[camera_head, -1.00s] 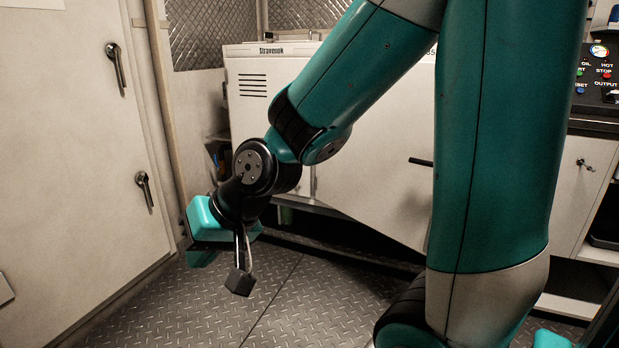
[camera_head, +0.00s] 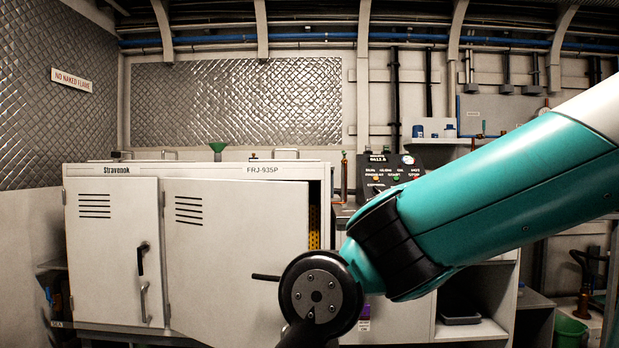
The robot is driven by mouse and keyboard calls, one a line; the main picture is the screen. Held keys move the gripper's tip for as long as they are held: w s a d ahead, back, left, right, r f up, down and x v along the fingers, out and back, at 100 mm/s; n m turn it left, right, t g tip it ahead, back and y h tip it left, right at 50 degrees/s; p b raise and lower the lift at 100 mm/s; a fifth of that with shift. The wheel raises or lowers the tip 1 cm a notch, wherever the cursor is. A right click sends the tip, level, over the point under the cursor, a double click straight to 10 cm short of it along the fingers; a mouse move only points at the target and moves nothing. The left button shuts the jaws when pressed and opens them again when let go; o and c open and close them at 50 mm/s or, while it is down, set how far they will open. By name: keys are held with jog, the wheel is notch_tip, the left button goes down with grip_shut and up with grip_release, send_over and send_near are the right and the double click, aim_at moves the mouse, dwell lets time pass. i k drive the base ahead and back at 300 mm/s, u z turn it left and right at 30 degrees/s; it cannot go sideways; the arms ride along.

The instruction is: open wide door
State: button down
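The white Stravenok cabinet (camera_head: 215,169) stands ahead. Its wide door (camera_head: 232,235) is the right-hand one, with vents at its upper left. It stands ajar, its right edge swung out toward me, and a narrow dark gap with something yellow (camera_head: 314,227) shows beside that edge. A black bar handle (camera_head: 266,277) sticks out low on this door. The narrower left door (camera_head: 118,250) looks shut. My arm reaches in from the right, and its round black wrist joint overlaps the cabinet's lower right part in the picture. My gripper is below the frame, out of sight.
A control panel (camera_head: 393,170) with coloured buttons stands right of the cabinet, partly behind my arm. Open shelves (camera_head: 472,330) and a green bucket (camera_head: 570,332) are at the lower right. A green funnel (camera_head: 218,148) stands on the cabinet top. The floor is hardly visible.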

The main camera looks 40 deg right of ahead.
aim_at(219, 233)
jog(key=z, duration=0.55)
jog(key=i, duration=1.15)
jog(key=u, duration=0.3)
